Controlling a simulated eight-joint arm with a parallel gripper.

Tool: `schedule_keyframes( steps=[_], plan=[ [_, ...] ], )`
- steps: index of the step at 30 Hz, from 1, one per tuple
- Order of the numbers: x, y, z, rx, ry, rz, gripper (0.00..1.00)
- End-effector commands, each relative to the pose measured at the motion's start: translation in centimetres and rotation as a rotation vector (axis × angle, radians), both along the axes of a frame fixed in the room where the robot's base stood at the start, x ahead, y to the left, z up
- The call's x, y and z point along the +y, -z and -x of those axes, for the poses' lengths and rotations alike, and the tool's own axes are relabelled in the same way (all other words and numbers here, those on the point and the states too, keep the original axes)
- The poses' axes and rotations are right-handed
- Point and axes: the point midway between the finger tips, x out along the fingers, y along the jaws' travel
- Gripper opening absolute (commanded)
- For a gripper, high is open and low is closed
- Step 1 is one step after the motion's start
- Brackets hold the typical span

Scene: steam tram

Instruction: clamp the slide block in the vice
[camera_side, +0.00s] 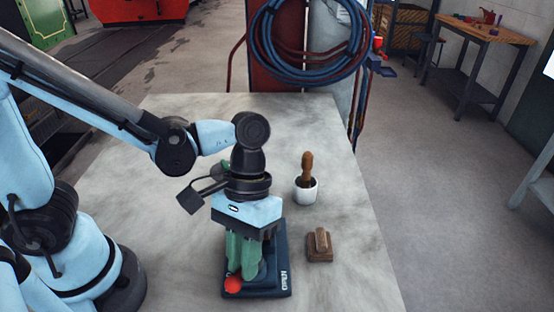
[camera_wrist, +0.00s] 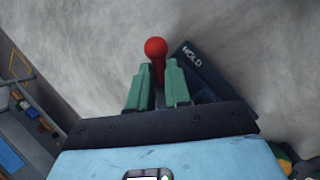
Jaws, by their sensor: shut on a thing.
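The vice (camera_side: 264,292) is a dark blue block on the table, marked OPEN on its front right; in the wrist view its dark face (camera_wrist: 203,68) reads HOLD. A red ball knob (camera_side: 232,285) shows low at its left. My gripper (camera_side: 241,272) points down over the vice with its green fingers. In the wrist view the knob (camera_wrist: 155,47) stands just beyond the tips of my gripper (camera_wrist: 158,75), and the fingers are shut on the stem below it. My gripper hides much of the vice. I cannot make out a slide block in its jaws.
A brown stepped block (camera_side: 319,247) lies on the grey table (camera_side: 365,270) right of the vice. A white pot (camera_side: 306,193) with a brown-handled tool (camera_side: 307,166) stands behind it. Coiled hoses (camera_side: 262,45) hang beyond the back edge.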

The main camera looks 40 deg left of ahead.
Motion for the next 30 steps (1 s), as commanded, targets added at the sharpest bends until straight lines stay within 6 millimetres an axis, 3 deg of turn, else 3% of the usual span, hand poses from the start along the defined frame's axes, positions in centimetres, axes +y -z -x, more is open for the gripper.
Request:
schedule_keyframes(
  steps=[12,28,29,30],
  plan=[
    [0.30,0.05,0.11,0.001,0.179,0.002,0.00],
    [0.38,0.07,0.12,0.001,0.200,0.001,0.00],
    [0.39,0.07,0.12,0.001,0.200,0.001,0.23],
    [0.39,0.07,0.11,0.000,0.198,0.001,0.29]
  ],
)
